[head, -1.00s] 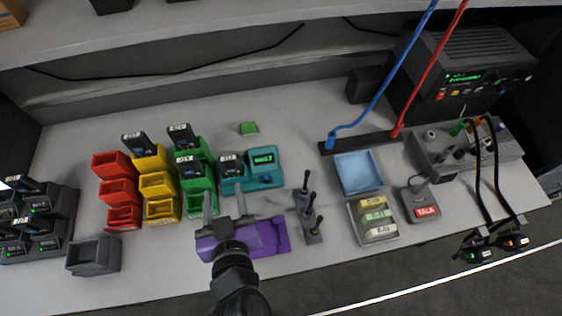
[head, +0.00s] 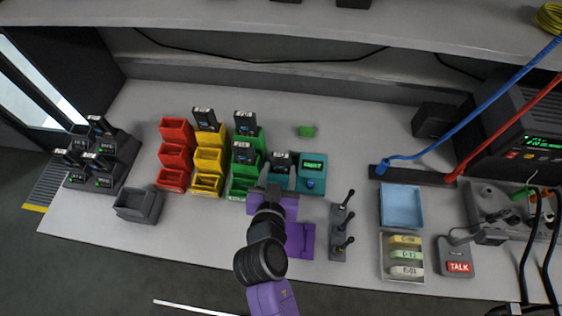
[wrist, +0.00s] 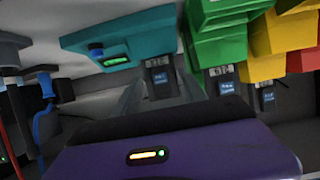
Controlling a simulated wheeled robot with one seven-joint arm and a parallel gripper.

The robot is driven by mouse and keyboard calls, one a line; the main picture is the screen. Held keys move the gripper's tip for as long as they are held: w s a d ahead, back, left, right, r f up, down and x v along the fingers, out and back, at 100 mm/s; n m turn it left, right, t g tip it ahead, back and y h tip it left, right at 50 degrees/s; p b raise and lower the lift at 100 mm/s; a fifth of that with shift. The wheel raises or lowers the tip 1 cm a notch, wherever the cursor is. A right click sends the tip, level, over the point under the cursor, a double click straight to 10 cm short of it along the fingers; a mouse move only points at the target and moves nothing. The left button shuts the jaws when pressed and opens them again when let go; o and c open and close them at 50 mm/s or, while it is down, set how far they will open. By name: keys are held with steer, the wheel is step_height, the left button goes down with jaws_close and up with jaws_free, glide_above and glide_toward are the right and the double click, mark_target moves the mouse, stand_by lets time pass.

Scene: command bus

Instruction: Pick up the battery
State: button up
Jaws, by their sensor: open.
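Other similar black batteries stand in the green bins (head: 243,152) and a yellow bin (head: 205,119). My gripper (head: 277,179) is open, just in front of the battery in the teal unit, with nothing seen held. The lower part of that battery is partly hidden by my gripper in the head view.
Red bins (head: 174,155) stand left of the yellow ones. A black charger rack (head: 105,165) and a grey bin (head: 138,204) are further left. A lever block (head: 342,228), blue tray (head: 402,203) and talk box (head: 458,256) stand right. A purple mat (head: 303,240) lies near the front.

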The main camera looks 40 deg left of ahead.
steer(key=c, duration=1)
jaws_close()
steer(key=shift+r, duration=0.15)
